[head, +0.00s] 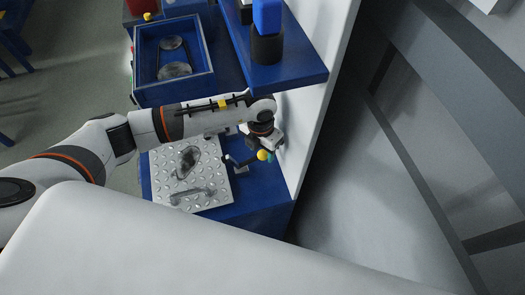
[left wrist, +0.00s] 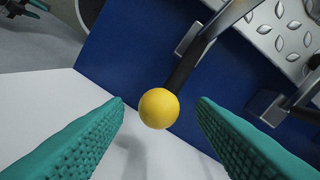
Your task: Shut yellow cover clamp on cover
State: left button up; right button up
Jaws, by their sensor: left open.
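The yellow ball (left wrist: 159,108) is the knob on the end of a dark clamp lever (left wrist: 187,65). In the left wrist view it sits between the two teal fingers of my left gripper (left wrist: 160,112), with a gap to each finger. In the head view the yellow knob (head: 262,155) is just below my left gripper (head: 268,150), right of the metal cover plate (head: 215,180). The diamond-patterned cover plate also shows at the top right of the left wrist view (left wrist: 285,30). My right gripper is not in view.
The plate lies on a blue bench (head: 262,212) against a white wall (head: 318,130). A blue shelf (head: 300,75) carrying a blue-and-black object (head: 266,35) overhangs behind. A blue tray (head: 173,92) with round parts stands at the back left.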

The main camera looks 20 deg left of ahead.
aim_at(262, 153)
pick_arm(q)
notch_tip(262, 153, down, 2)
jog(key=shift+f, duration=0.2)
jog(key=shift+s+d+f, duration=0.1)
jog(key=shift+f, duration=0.4)
jog(key=c, duration=0.9)
grip_shut()
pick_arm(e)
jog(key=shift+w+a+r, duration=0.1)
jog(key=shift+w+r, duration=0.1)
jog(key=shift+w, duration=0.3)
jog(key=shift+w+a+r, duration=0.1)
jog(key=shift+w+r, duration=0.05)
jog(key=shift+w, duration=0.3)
